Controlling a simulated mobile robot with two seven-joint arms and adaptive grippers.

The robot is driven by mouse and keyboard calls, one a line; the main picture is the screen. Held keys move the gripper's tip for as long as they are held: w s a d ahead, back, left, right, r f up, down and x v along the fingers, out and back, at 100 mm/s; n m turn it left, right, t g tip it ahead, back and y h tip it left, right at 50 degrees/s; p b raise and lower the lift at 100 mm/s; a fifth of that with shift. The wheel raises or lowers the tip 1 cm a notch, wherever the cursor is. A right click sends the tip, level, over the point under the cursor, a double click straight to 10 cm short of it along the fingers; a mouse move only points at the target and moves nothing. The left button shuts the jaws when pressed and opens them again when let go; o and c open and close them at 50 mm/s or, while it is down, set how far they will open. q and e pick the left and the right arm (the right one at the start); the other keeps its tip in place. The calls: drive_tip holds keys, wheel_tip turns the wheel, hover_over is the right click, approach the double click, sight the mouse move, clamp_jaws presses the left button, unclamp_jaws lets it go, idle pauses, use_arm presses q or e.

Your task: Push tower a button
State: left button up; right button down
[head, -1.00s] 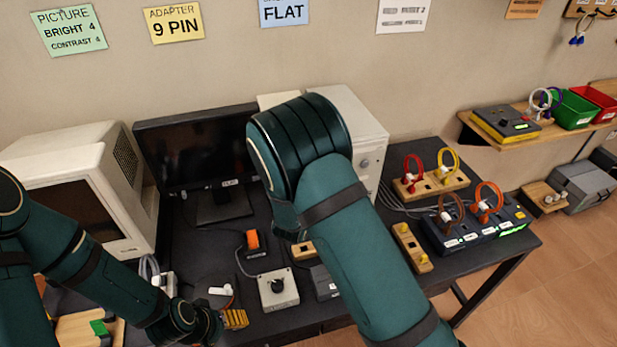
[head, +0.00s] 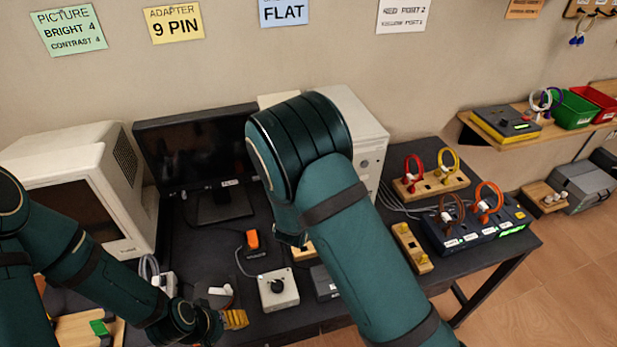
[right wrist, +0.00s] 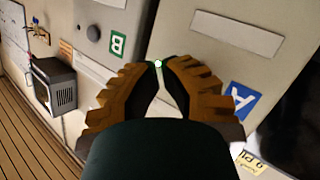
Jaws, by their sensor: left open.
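In the right wrist view, tower A is the pale case front (right wrist: 225,75) with a blue "A" label (right wrist: 238,105). My right gripper (right wrist: 158,68) is in front of the cases, its brown ribbed fingers converging until their tips nearly meet. A small bright spot with a green edge shows at the tips; I cannot tell whether they touch it. Tower A's button is not clearly visible. In the head view, a pale tower (head: 370,135) stands behind my right arm, which hides its left part and the right gripper. My left gripper (head: 238,319) is open, low over the desk.
A green "B" label (right wrist: 117,44) marks the neighbouring case, which has a round knob (right wrist: 93,33). On the desk are a black monitor (head: 190,150), a grey knob box (head: 278,288), an orange switch (head: 252,240) and a port box (head: 470,232) with cable loops.

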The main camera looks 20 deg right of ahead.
drive_tip(key=s, duration=0.6)
idle(0.4)
use_arm(q)
drive_tip(key=shift+s+f, duration=0.1)
use_arm(e)
drive_tip(key=shift+f, duration=0.1)
